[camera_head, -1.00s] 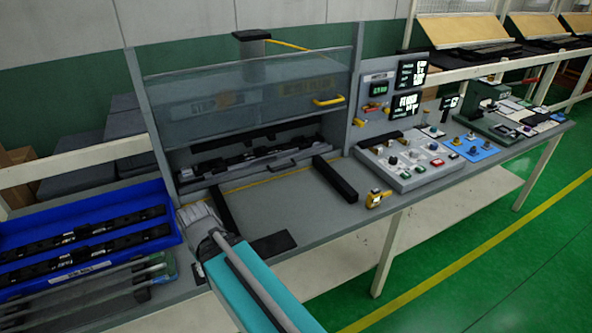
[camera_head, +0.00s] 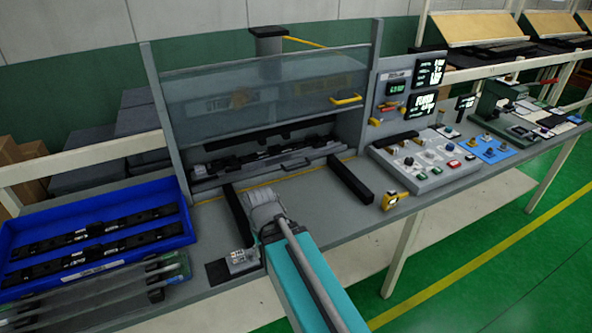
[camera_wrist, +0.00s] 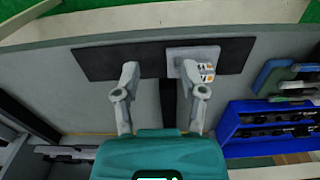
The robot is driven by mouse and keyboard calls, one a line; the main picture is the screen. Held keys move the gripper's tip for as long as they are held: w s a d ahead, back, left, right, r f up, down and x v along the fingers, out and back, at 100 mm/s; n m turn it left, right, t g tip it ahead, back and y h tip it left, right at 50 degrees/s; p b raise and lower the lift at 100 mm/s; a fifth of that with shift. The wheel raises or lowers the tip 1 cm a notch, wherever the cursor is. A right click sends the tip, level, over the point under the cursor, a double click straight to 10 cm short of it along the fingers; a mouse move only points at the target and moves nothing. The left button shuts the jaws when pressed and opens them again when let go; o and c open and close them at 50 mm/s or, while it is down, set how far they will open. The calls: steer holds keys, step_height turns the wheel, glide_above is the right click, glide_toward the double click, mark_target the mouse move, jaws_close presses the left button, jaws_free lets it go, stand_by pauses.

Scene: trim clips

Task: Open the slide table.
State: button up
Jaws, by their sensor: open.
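The slide table (camera_head: 235,177) is a grey carriage low in the screened station, under the clear panel. Dark strip-like parts lie on it, and a small dark handle (camera_head: 295,164) shows at its front edge. The slide table sits back inside the station, behind a yellow line. My gripper (camera_wrist: 163,82) is open, its two fingers apart with nothing held between them. It is above the bench top, near the left black rail (camera_head: 238,215), in front of and left of the handle. My arm hides the fingertips in the head view.
A two-button box (camera_head: 242,261) sits on a black mat at the front edge. A blue bin (camera_head: 185,228) stands left. The right black rail (camera_head: 350,180), a yellow tape measure (camera_head: 394,200) and a control panel (camera_head: 425,168) are right. The bench between the rails is mostly clear.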

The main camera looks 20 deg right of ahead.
steer(key=shift+d, duration=0.15)
steer(key=shift+w+f, duration=0.1)
steer(key=shift+f, duration=0.05)
